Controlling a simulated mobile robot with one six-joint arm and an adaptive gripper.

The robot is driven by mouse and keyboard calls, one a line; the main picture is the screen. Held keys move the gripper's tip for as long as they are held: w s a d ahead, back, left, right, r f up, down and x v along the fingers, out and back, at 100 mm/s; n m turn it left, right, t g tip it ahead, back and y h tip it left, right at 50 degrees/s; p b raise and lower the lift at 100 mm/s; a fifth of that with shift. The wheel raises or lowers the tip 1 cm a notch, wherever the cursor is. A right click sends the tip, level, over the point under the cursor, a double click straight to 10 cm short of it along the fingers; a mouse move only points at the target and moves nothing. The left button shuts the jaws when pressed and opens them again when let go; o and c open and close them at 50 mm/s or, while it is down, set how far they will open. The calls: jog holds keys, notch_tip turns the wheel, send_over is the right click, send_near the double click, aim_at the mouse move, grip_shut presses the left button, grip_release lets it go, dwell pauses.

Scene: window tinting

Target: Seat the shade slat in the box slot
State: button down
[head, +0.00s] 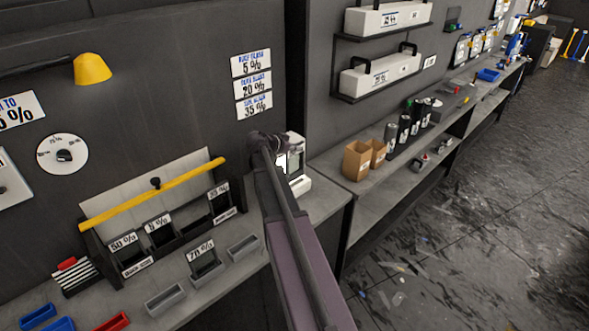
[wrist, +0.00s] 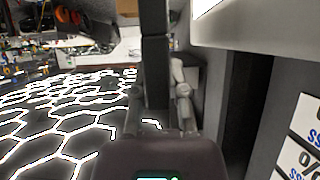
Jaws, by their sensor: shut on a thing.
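The box (head: 183,239) stands on the left bench in the head view, under a yellow bar. Dark slats stand in it, labelled 50 % (head: 125,250), 5 % (head: 160,232) and 35 % (head: 222,203). A gap shows between the 5 % and 35 % slats. Another dark slat, labelled 70 % (head: 205,265), stands in front of the box. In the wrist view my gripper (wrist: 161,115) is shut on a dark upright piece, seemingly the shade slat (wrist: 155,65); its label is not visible. My arm crosses the head view right of the box; the held slat cannot be made out there.
Grey trays (head: 165,299) and blue and red bins sit along the bench front. A white device (head: 297,168) stands behind my arm. Shelves with cans (head: 404,130) and cardboard boxes (head: 357,161) are at right. Percent signs (wrist: 300,130) hang close in the wrist view.

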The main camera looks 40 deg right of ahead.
aim_at(303, 162)
jog(key=shift+f+b, duration=0.8)
jog(key=shift+f, duration=0.35)
notch_tip(303, 162, down, 4)
jog(key=b, duration=0.4)
jog(key=shift+f, duration=0.25)
jog(key=shift+f+b, duration=0.15)
jog(key=shift+b, duration=0.25)
jog(key=c, duration=0.7)
grip_release()
jog(key=shift+o, duration=0.2)
